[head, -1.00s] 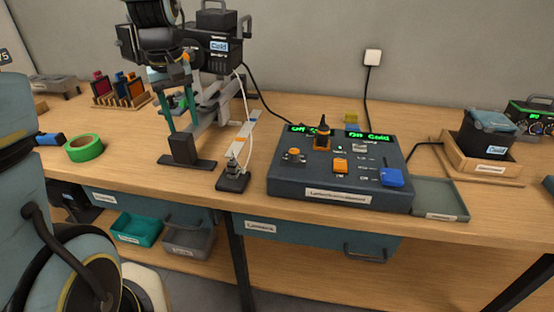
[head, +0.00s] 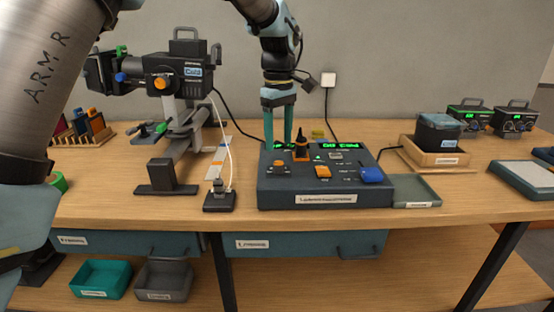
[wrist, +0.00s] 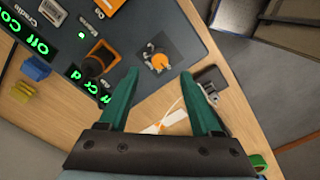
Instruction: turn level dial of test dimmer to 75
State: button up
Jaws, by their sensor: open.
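A dark console (head: 340,199) with green displays stands on the bench; its label is too blurred to read. Its orange round knob (head: 279,169) sits on a grey square at the left of its top. It also shows in the wrist view (wrist: 159,62). Which control is the level dial, and which unit is the test dimmer, I cannot tell for sure. My gripper (head: 279,138) points down over the back left of the console. Its teal fingers are open and empty. In the wrist view the orange knob lies just beyond the gap between the fingertips (wrist: 160,75), apart from them.
A black lever on an orange base (head: 301,148) stands close right of my fingers. The console also has an orange button (head: 322,172) and a blue cap (head: 371,174). A camera-like lamp on a stand (head: 172,80) is at left. Two black boxes with knobs (head: 469,118) (head: 514,120) are at far right.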

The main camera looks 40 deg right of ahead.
aim_at(278, 162)
notch_tip(278, 162, down, 7)
jog(key=shift+r+p, duration=0.2)
jog(key=shift+p, duration=0.35)
grip_shut()
dwell(0.3)
